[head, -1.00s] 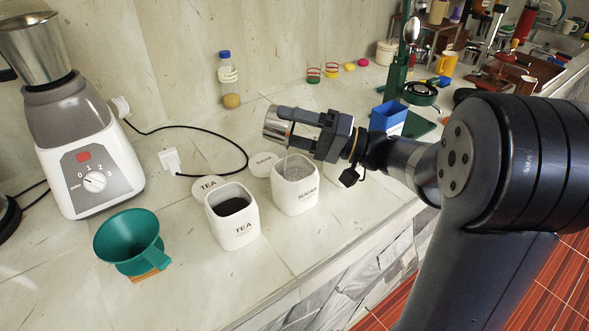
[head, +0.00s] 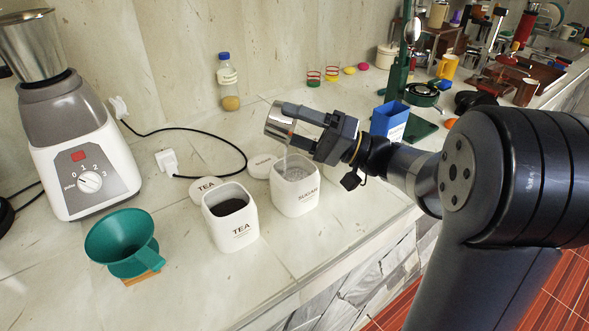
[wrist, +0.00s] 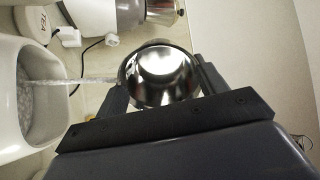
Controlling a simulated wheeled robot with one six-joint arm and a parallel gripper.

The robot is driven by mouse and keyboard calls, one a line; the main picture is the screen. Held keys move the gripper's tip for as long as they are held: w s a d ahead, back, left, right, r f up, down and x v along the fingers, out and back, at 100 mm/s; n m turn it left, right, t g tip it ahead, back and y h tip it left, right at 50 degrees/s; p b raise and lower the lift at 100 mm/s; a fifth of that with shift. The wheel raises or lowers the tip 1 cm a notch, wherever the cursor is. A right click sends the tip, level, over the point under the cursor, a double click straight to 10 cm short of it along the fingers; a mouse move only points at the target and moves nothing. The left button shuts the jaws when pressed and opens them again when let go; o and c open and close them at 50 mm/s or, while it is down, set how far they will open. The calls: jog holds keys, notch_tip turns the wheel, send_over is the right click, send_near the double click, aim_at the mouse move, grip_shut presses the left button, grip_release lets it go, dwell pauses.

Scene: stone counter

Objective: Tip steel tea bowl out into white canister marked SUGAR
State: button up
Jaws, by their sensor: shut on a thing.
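My gripper (head: 305,129) is shut on the steel tea bowl (head: 278,121) and holds it tilted above the white canister marked SUGAR (head: 296,196). A pale, whitish stream runs from the bowl's rim down into the canister's open mouth. In the wrist view the shiny bowl (wrist: 162,76) sits between the two fingers, and the stream crosses left to the canister (wrist: 12,135). Pale, grainy contents show inside the canister. Its round SUGAR lid (head: 262,166) lies behind it.
An open white TEA canister (head: 234,228) with dark contents stands just left of the SUGAR canister, its lid (head: 207,189) behind it. A teal funnel (head: 122,243) and a blender (head: 88,160) are further left. A blue container (head: 389,121) stands to the right.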

jog(key=shift+d+r+y+b, duration=0.15)
jog(key=shift+r+y+b, duration=0.15)
jog(key=shift+b, duration=0.2)
jog(key=shift+r+p, duration=0.15)
jog(key=shift+p, duration=0.65)
jog(key=h+p, duration=0.1)
jog(key=p, duration=0.1)
jog(key=h+p, duration=0.1)
jog(key=p, duration=0.1)
jog(key=shift+a+r, duration=0.2)
jog(key=shift+a, duration=0.2)
jog(key=shift+w+a+f+g+h+p, duration=0.1)
jog(key=shift+a+f+g+h+p, duration=0.2)
jog(key=shift+p, duration=0.55)
jog(key=shift+f+h+p, duration=0.45)
jog(key=shift+f+h, duration=0.05)
jog(key=shift+f, duration=0.4)
jog(key=shift+a, duration=0.1)
